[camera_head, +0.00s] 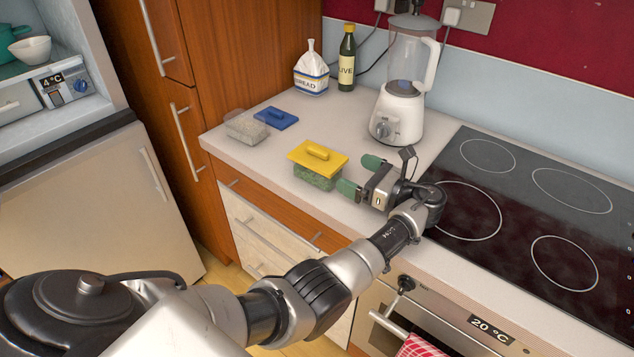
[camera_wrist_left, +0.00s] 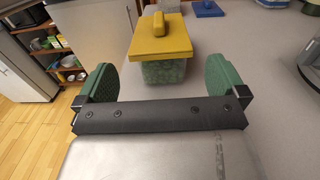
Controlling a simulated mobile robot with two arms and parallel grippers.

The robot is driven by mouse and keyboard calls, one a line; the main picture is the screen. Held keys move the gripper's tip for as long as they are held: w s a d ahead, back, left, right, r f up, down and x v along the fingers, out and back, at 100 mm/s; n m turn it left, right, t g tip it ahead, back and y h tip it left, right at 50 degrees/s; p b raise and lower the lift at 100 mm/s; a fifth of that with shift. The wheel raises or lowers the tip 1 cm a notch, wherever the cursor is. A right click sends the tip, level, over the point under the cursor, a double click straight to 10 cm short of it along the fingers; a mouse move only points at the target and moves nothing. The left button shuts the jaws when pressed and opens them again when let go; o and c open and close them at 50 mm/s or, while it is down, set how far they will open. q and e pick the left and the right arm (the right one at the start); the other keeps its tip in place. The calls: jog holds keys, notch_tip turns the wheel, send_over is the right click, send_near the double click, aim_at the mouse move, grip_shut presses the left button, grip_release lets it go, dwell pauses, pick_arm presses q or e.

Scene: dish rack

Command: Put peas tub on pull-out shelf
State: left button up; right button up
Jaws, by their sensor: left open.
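The peas tub (camera_head: 318,177) is a clear tub of green contents with a yellow handled lid. It stands upright near the front edge of the counter. My left gripper (camera_head: 361,175) is open, its green fingers pointing at the tub from the right. In the left wrist view, the tub (camera_wrist_left: 163,70) lies straight ahead, centred between the spread fingers (camera_wrist_left: 161,84), and looks untouched. My right gripper is not in view.
A clear container (camera_head: 246,128) and a blue lid (camera_head: 277,118) lie behind the tub. A bread bag (camera_head: 311,75), bottle (camera_head: 347,60) and blender (camera_head: 400,100) stand at the back. The black hob (camera_head: 540,190) is right of my gripper.

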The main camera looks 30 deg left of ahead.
aim_at(338, 170)
pick_arm(q)
notch_tip(338, 170, down, 2)
jog(key=shift+f+b, duration=0.1)
jog(key=shift+b, duration=0.4)
jog(key=shift+a+r, duration=0.3)
jog(key=shift+a, duration=0.55)
jog(key=a, duration=0.5)
jog(key=shift+w+a, duration=0.15)
jog(key=shift+a, duration=0.2)
jog(key=shift+c, duration=0.6)
jog(key=shift+r, duration=0.1)
jog(key=c, duration=0.8)
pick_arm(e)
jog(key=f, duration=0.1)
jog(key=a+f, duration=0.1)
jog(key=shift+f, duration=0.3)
